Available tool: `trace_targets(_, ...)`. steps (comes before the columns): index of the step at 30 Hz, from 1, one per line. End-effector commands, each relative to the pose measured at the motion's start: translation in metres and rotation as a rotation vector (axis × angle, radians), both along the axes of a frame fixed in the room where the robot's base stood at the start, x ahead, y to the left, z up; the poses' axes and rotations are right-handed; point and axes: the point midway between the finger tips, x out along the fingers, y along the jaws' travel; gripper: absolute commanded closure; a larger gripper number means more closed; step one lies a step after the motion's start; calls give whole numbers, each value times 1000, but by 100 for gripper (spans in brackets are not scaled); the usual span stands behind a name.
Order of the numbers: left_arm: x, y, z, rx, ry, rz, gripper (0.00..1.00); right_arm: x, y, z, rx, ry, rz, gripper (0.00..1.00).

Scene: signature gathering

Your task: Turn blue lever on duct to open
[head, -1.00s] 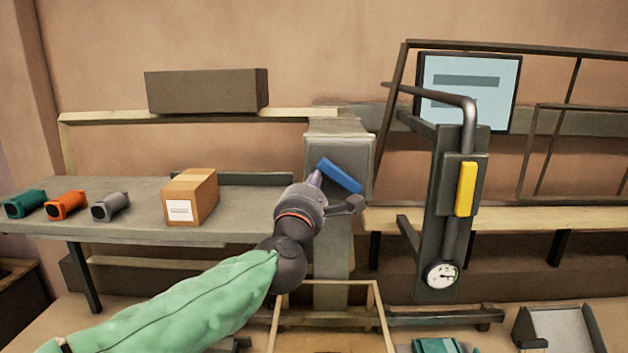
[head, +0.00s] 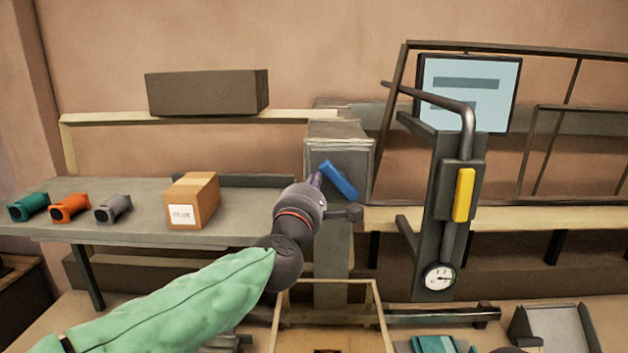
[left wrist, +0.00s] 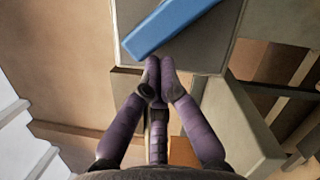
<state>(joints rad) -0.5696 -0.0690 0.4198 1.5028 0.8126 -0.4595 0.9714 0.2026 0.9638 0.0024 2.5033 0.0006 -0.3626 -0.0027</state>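The blue lever (head: 340,181) sits on the front face of the grey duct (head: 352,156) in the middle of the head view. It slants steeply down to the right. My left gripper (head: 318,179) is at the lever's left, upper end in the head view. In the left wrist view, the gripper's purple fingers (left wrist: 158,72) are together at the tips, with nothing seen between them. The blue lever (left wrist: 168,26) lies just beyond these tips, close to or touching them; exact contact is unclear. My right gripper is not in view.
A yellow handle (head: 464,195) and a gauge (head: 438,277) are on a dark post to the right. A cardboard box (head: 191,200) and several coloured parts stand on the left table (head: 140,213). A wooden frame (head: 280,318) is below the duct.

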Motion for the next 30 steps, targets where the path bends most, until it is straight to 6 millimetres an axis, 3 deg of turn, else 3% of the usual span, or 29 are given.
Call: trace_targets(30, 0, -2, 9, 157, -1, 1, 100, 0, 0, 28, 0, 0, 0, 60)
